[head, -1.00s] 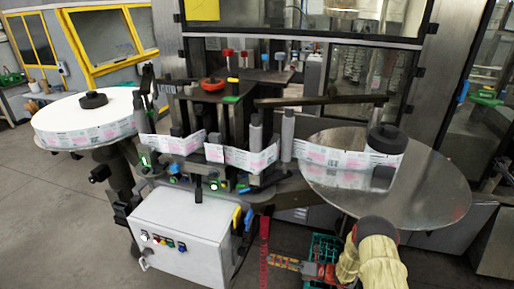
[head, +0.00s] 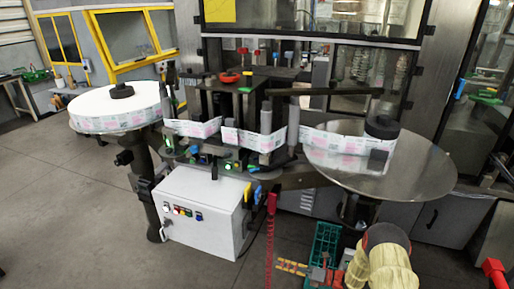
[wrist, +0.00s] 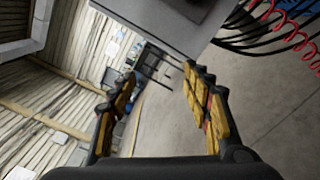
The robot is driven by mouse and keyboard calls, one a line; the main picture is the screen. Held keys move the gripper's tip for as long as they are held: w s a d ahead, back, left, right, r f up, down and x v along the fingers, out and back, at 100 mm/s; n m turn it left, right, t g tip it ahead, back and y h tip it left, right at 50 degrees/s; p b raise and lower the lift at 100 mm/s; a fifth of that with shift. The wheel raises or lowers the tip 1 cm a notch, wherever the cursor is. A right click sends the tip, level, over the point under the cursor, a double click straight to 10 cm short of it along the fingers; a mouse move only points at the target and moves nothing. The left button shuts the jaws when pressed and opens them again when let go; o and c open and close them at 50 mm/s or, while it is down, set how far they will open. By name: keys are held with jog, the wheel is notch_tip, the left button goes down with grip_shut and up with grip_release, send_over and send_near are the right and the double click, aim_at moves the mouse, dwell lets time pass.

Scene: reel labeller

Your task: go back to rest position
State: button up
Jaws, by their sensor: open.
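My gripper (wrist: 160,75) shows in the wrist view, its two yellow-and-black fingers spread wide with nothing between them. Open space and the grey floor lie beyond the fingertips. My arm, in a pale yellow cover, shows at the lower right of the head view, in front of the labeller. The white label reel (head: 90,106) lies on the left side of the machine. The label strip (head: 200,129) runs through the rollers to the steel disc (head: 425,165) on the right.
A white control box (head: 200,215) with coloured buttons stands low in front. A green crate (head: 325,243) is on the floor beside my arm. A red coiled cable (wrist: 290,35) and dark cables hang at the wrist view's upper right. Open floor (head: 70,200) lies to the left.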

jog(key=s+a+f+n+g+h, duration=0.1)
jog(key=s+a+f+n+g, duration=0.1)
jog(key=s+f+n+g, duration=0.45)
jog(key=s+d+r+n+g+h, duration=0.2)
jog(key=s+r+n+g+h, duration=0.15)
jog(key=s+r+n, duration=0.55)
jog(key=s+d+r+n+t+h, duration=0.1)
jog(key=s+d+r+n+h, duration=0.3)
jog(key=r, duration=0.3)
jog(key=s+d+r+n+h, duration=0.2)
jog(key=s+r+n+h, duration=0.15)
jog(key=r+n, duration=0.2)
jog(key=s+d+r+n+t+h, duration=0.1)
jog(key=s+d+r+n+h, duration=0.2)
jog(key=s+r+n, duration=0.35)
jog(key=s+r+n+t+h, duration=0.1)
jog(key=s+r+t, duration=0.1)
jog(key=r, duration=0.7)
jog(key=s+r+n+t+h, duration=0.1)
jog(key=s+r+t, duration=0.1)
jog(key=r+t, duration=0.3)
notch_tip(320, 180, up, 4)
jog(key=shift+s+a+r, duration=0.2)
jog(key=shift+s, duration=0.1)
jog(key=shift+c, duration=1.4)
